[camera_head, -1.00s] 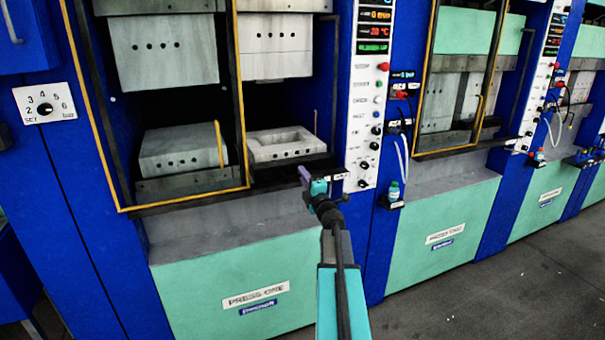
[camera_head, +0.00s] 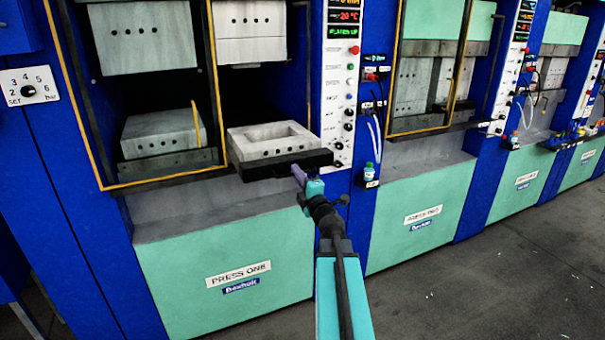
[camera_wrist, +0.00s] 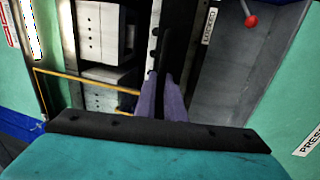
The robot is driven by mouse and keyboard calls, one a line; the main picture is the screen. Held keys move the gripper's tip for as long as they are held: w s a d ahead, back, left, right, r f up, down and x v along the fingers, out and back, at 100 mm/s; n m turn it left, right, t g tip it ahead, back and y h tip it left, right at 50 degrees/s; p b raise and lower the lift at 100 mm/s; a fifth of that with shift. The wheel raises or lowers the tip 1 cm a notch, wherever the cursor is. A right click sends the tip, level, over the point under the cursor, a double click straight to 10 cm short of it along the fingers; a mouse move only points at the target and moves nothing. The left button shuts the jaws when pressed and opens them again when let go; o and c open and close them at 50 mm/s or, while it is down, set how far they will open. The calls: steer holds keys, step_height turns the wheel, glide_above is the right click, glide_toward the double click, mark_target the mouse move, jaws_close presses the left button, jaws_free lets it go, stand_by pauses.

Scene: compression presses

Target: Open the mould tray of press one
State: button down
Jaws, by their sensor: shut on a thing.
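The mould tray (camera_head: 253,172) of press one is a dark slab bearing a grey mould block (camera_head: 248,153) with a rectangular hollow. It stands partly out of the right half of the press opening, its front edge jutting beyond the frame. My gripper (camera_head: 299,176), with purple fingers, is shut at the tray's front right. In the wrist view the fingers (camera_wrist: 162,97) close on a dark bar (camera_wrist: 154,45), which seems to be the tray's handle or edge. The exact grip is partly hidden. The upper block (camera_head: 250,25) hangs well above the mould.
The yellow-framed guard (camera_head: 214,90) covers the left half of the opening. A control panel (camera_head: 339,100) with knobs and a "PLATEN UP" display stands right of the tray. A small bottle (camera_head: 369,172) sits on a shelf beside it. Open floor (camera_head: 470,270) lies at the right.

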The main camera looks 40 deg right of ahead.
steer(key=shift+s+a, duration=0.1)
steer(key=shift+s, duration=0.3)
steer(key=c, duration=1.8)
jaws_free()
steer(key=shift+c, duration=0.2)
